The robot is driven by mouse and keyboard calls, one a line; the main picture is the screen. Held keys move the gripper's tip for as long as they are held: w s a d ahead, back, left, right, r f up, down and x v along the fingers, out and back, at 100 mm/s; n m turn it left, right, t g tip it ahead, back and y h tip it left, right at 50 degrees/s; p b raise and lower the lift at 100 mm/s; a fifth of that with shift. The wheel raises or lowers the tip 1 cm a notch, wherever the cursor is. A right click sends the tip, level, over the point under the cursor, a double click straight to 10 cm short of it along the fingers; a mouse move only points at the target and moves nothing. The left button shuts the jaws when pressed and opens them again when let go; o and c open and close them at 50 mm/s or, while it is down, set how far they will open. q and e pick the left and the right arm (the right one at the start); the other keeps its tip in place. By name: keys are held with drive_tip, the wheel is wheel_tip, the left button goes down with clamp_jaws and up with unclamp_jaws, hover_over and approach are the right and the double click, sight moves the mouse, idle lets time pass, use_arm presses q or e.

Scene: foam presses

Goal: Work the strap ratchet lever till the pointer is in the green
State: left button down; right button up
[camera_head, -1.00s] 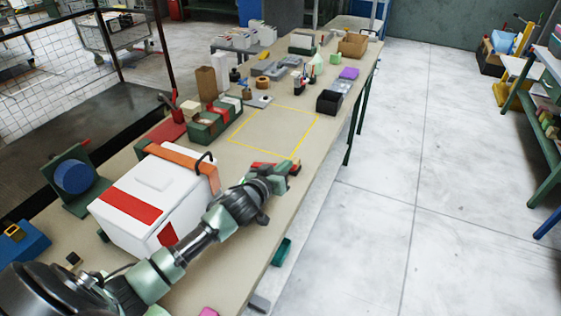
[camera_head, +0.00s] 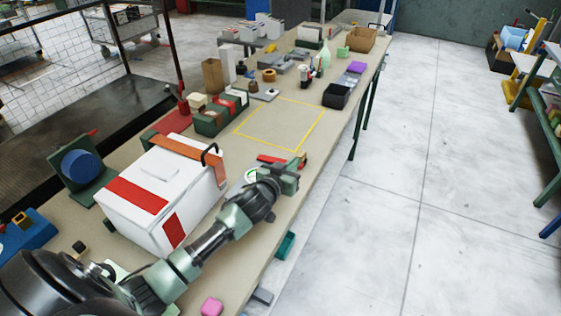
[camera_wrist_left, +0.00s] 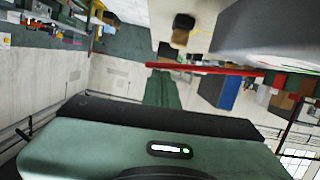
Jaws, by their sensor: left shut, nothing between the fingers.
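A white box (camera_head: 152,205) with red panels stands on the bench in the head view. An orange strap (camera_head: 185,148) runs over its far end, with a black loop (camera_head: 211,154) at the strap's right end. A red bar (camera_head: 271,158) lies just beyond my left gripper (camera_head: 299,163); I cannot tell whether it is the ratchet lever. A red bar also crosses the left wrist view (camera_wrist_left: 205,69). A round white dial with green (camera_head: 252,175) shows partly behind my left wrist; its pointer cannot be read. My left gripper is shut and empty, right of the box.
A yellow outlined square (camera_head: 262,146) on the bench is clear. Beyond it stand a black bin (camera_head: 336,97) and several small items. A blue disc on a green stand (camera_head: 80,170) is left of the box. The bench's right edge is close to my arm.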

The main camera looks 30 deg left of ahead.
use_arm(q)
drive_tip(key=s+r, duration=0.5)
drive_tip(key=s, duration=0.5)
drive_tip(key=shift+r, duration=0.25)
use_arm(e)
drive_tip(key=shift+s+d+r, duration=0.1)
drive_tip(key=shift+s+r, duration=0.1)
drive_tip(key=shift+s, duration=0.2)
use_arm(q)
drive_tip(key=shift+w+b, duration=0.2)
drive_tip(key=shift+b, duration=0.1)
